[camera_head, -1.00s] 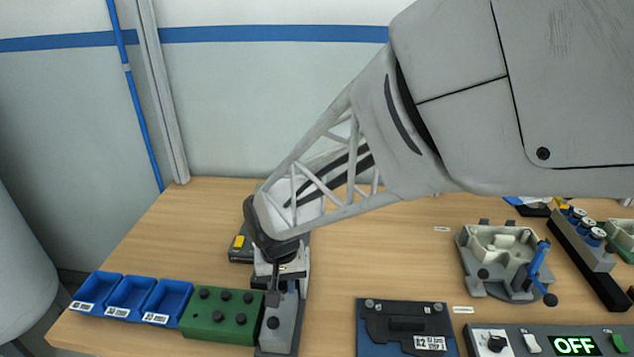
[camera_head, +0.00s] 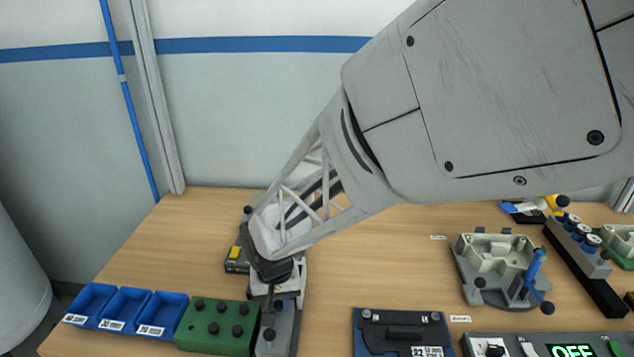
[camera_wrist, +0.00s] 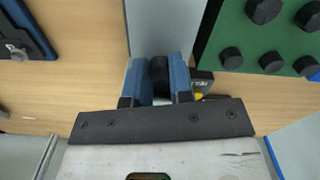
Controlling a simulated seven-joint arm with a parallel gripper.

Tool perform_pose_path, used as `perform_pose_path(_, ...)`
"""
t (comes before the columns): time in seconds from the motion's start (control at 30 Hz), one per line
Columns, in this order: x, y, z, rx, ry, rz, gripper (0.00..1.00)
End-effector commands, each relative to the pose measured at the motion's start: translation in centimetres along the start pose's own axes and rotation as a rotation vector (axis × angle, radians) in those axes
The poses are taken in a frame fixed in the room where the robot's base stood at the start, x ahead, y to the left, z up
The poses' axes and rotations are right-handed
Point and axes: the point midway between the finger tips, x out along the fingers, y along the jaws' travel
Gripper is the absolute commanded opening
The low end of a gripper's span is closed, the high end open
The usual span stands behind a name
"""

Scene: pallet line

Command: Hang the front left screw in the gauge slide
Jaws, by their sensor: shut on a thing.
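My gripper (camera_head: 269,307) points down over the gauge slide (camera_head: 284,329), a narrow grey block right of the green screw block (camera_head: 217,337). In the wrist view my two blue fingers (camera_wrist: 160,80) are shut on a black screw (camera_wrist: 158,72), with the grey gauge surface (camera_wrist: 170,25) beyond it. The green block holds several black screws, and its front left place looks empty. A black round knob or head (camera_head: 269,334) shows on the gauge's front part. The screw's lower end is hidden, so I cannot tell whether it touches the slide.
Blue bins (camera_head: 125,309) stand left of the green block. A dark device with a yellow button (camera_head: 235,254) lies behind the gauge. A blue and black plate (camera_head: 403,331), a grey fixture with a blue lever (camera_head: 499,268) and a control panel (camera_head: 520,345) are to the right.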

Motion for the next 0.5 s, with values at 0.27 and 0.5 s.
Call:
perform_pose_path(0.27,0.05,0.00,-0.01,0.000,0.001,0.000,0.00)
perform_pose_path(0.5,0.51,0.00,-0.01,0.000,0.000,0.000,0.00)
